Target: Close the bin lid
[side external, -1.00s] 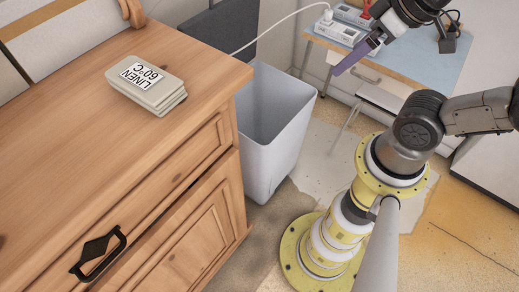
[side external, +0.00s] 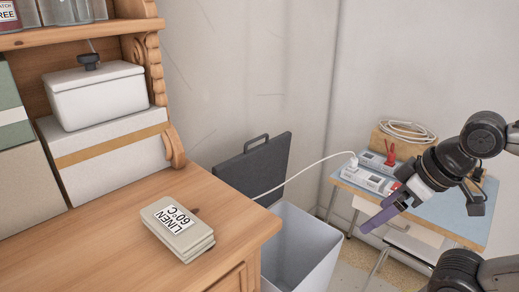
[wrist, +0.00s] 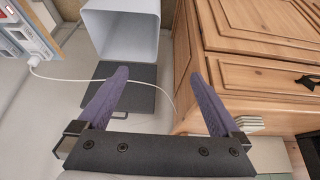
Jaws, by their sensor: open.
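The bin (side external: 312,247) is a pale grey open-topped box beside the dresser. Its dark grey lid (side external: 258,168), with a handle on its upper edge, stands raised at the bin's back side, so the bin is open. In the wrist view the bin (wrist: 122,30) is at the top and the lid (wrist: 128,84) shows just below it, partly between my fingers. My gripper (side external: 366,226) is to the right of the bin in the side view, apart from bin and lid. Its two purple fingers (wrist: 159,74) are spread and empty.
A white cable (side external: 290,178) runs from a power strip (side external: 365,180) past the lid. The wooden dresser (side external: 130,235) stands close to the bin, with stacked linen cards (side external: 178,228) on top. A blue-topped table (side external: 440,212) is behind my gripper.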

